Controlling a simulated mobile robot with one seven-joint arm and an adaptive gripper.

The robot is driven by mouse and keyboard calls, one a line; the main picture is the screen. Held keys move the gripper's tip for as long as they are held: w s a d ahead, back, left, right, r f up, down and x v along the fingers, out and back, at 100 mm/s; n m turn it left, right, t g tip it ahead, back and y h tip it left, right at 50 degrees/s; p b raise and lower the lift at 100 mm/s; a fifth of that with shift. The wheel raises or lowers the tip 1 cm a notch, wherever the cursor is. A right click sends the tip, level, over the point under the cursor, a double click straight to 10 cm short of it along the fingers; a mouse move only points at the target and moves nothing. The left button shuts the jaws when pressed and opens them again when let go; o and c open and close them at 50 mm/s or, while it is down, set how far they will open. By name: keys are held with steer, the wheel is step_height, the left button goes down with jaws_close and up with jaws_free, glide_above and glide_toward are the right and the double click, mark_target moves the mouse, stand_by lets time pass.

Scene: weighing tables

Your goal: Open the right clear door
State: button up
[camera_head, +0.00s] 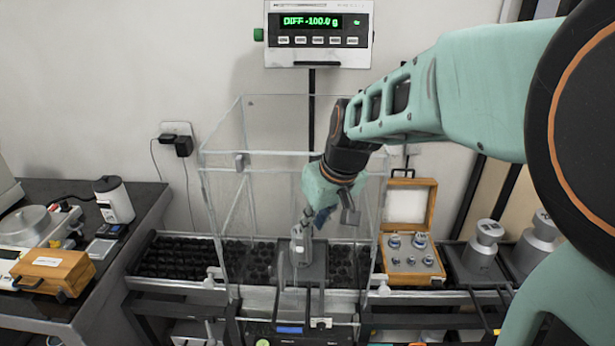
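The clear enclosure (222,160) stands over the roller conveyor, with see-through panels and pale edges. Its right clear panel (372,240) is partly covered by my arm; whether it is open or shut is hard to see. My arm reaches in from the right, and my gripper (312,214) points down, appearing inside the enclosure's outline. A silver weight (301,246) stands upright on the dark plate (317,262) just below my fingertips. I cannot tell whether the fingers touch the weight or how far apart they are.
The display (318,35) above reads DIFF -100.0 g. An open wooden weight box (409,262) and large silver weights (482,245) stand right of the enclosure. A closed wooden case (53,272) and a scale sit on the left table. The left rollers (178,257) are clear.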

mark_target(306, 255)
steer(key=b+x, duration=0.3)
steer(key=x, duration=0.5)
steer(key=shift+w+a+f, duration=0.1)
steer(key=shift+w+f, duration=0.05)
steer(key=shift+f, duration=0.05)
jaws_close()
